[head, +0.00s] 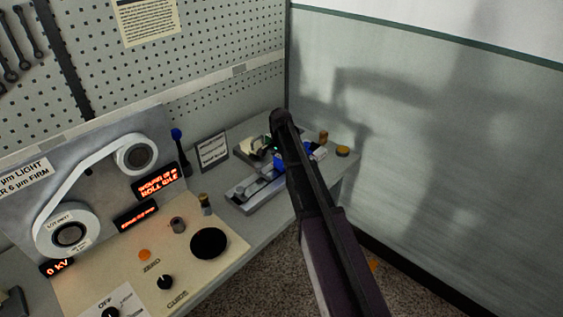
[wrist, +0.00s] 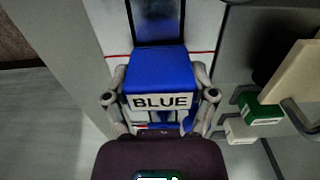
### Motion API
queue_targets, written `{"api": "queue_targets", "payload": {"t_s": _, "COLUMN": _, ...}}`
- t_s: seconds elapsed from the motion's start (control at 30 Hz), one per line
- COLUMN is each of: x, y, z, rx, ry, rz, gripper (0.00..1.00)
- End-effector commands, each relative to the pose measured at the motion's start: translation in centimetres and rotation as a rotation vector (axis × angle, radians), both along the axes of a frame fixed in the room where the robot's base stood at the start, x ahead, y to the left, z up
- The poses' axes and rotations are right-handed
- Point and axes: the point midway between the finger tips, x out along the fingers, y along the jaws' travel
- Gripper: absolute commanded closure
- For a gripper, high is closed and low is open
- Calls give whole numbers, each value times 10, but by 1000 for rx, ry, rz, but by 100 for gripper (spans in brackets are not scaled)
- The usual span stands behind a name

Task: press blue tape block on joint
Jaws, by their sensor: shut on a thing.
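The blue tape block (wrist: 160,72), with a white "BLUE" label, is between the two fingers of my gripper (wrist: 160,98) in the wrist view. My gripper is shut on it. A dark strip (wrist: 158,22) lies just beyond the block on a pale surface with a thin red line. I cannot tell whether the block touches the surface. In the head view, the blue block (head: 279,160) shows partly behind my arm, at the grey splicing fixture (head: 252,190). The joint itself is not clearly seen.
A green block (wrist: 257,106) and a white block (wrist: 238,130) sit right of my gripper. In the head view, a control panel with a round black pad (head: 209,243) and knobs fills the left. A small sign (head: 212,151) stands behind the fixture. The wall is to the right.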

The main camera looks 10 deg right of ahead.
Motion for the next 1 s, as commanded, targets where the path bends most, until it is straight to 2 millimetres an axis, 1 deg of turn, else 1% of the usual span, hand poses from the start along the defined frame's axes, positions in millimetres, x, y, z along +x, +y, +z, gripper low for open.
{"api": "queue_targets", "payload": {"t_s": 1.0, "x": 0, "y": 0, "z": -6, "rx": 0, "ry": 0, "rz": 0, "gripper": 76}}
